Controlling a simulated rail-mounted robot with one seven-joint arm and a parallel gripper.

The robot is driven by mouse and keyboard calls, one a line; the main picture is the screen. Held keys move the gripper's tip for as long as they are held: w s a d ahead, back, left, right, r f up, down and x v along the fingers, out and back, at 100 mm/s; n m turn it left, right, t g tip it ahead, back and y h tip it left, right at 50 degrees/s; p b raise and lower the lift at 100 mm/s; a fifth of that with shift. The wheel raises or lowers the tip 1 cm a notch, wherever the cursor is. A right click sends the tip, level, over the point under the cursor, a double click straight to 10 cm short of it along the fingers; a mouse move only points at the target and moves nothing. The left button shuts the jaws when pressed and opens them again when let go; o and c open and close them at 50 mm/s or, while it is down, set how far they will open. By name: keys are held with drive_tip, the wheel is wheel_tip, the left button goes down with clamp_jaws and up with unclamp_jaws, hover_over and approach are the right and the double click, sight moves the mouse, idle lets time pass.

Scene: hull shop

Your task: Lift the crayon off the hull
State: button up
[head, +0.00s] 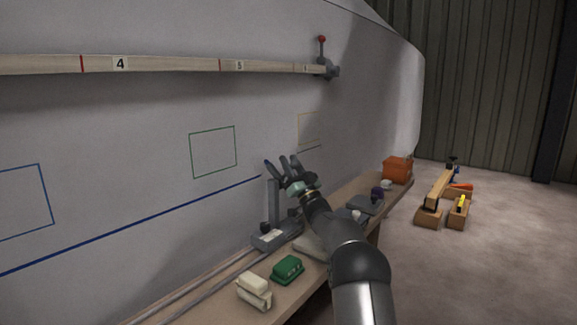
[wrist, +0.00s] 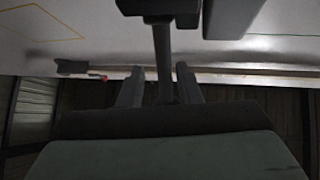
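My gripper (head: 283,166) is up beside the hull (head: 160,130), above the bench, with its dark fingers pointing up and toward the hull. A grey marking stand with a block base (head: 272,236) and an upright post (head: 273,200) is on the bench, just below and left of the gripper. In the wrist view a dark post (wrist: 164,60) shows between my two fingers (wrist: 160,85). I cannot tell whether they press on it. The crayon itself cannot be made out. A blue line (head: 130,223) runs along the hull up to the stand, and a short piece shows beyond the gripper.
The bench (head: 215,290) carries a green block (head: 288,269), a cream block (head: 253,289) and an orange box (head: 397,168). A numbered batten (head: 170,64) crosses the hull above, with a red-knobbed clamp (head: 326,62). Wooden blocks (head: 430,217) stand on the open floor at right.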

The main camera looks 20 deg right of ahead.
drive_tip(key=shift+s+r, duration=0.1)
drive_tip(key=shift+r, duration=0.05)
drive_tip(key=s+d+p, duration=0.3)
drive_tip(key=s+d, duration=0.1)
drive_tip(key=s, duration=0.8)
drive_tip(key=shift+f, duration=0.4)
drive_tip(key=shift+s+d, duration=0.1)
drive_tip(key=s+a+r+m+g+h+p, duration=0.35)
drive_tip(key=a+r+g+h+p, duration=0.55)
drive_tip(key=p, duration=0.8)
drive_tip(key=s+a+r+g+p, duration=0.1)
drive_tip(key=s+a+g+p, duration=0.2)
drive_tip(key=s, duration=1)
drive_tip(key=s+a+r+n+g+p, duration=0.1)
drive_tip(key=s+a+g+p, duration=0.3)
drive_tip(key=s, duration=0.9)
drive_tip(key=s+a+r+n+g+p, duration=0.1)
drive_tip(key=s+a+g+p, duration=0.3)
drive_tip(key=s+g+p, duration=0.4)
drive_tip(key=s+p, duration=0.3)
drive_tip(key=s, duration=0.3)
drive_tip(key=shift+r+g+y, duration=0.15)
drive_tip(key=shift+g+y, duration=0.15)
